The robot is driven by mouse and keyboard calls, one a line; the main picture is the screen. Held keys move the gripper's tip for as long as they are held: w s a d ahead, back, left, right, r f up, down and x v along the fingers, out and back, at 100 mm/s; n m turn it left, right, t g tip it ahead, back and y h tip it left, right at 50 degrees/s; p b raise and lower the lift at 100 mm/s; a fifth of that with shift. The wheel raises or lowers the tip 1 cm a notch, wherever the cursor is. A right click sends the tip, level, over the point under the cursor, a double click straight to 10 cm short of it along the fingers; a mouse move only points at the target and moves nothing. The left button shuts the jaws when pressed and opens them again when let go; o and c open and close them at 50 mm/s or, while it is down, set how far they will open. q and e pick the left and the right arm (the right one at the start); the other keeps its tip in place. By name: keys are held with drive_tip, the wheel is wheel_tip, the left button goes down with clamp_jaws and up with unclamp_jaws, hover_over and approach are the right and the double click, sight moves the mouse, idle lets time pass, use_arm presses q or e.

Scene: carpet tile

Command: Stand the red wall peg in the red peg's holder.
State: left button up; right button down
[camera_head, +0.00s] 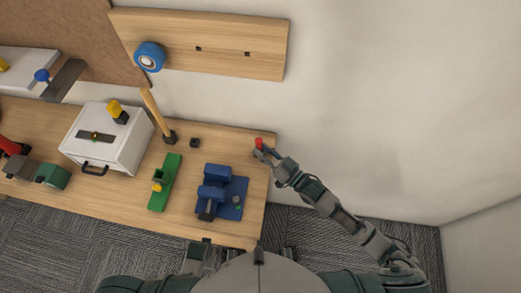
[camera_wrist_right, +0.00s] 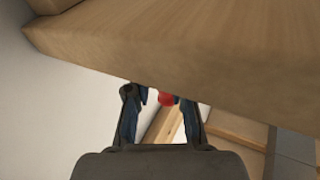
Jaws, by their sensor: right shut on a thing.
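My right gripper (camera_head: 263,150) is shut on the red wall peg (camera_head: 259,142) near the right end of the workbench. In the right wrist view the red peg (camera_wrist_right: 166,99) shows between the two fingers (camera_wrist_right: 160,97), below a wooden edge. Only its red end shows clearly. A small dark block (camera_head: 195,142) stands on the bench to the left, beside the hammer. It may be the red peg's holder, but I cannot tell for sure. Dark parts at the bench's front edge, low in the head view, seem to be my left gripper (camera_head: 206,244); its fingers are not clear.
A blue vise (camera_head: 213,185) on a blue base stands left of my right gripper. Further left are a green tool (camera_head: 166,182), an upright wooden-handled hammer (camera_head: 153,108) and a white box (camera_head: 90,150). A wooden wall board (camera_head: 220,35) holds blue tape (camera_head: 149,57).

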drive_tip(key=shift+f+b, duration=0.3)
drive_tip(key=shift+f, duration=0.15)
drive_tip(key=c, duration=0.9)
unclamp_jaws()
drive_tip(key=shift+f, duration=0.1)
drive_tip(key=shift+s+d+f, duration=0.2)
drive_tip(key=shift+s+d, duration=0.15)
drive_tip(key=v, duration=0.7)
drive_tip(key=r+v, duration=0.1)
drive_tip(key=v, duration=0.2)
drive_tip(key=shift+s+d, duration=0.2)
drive_tip(key=shift+s, duration=0.3)
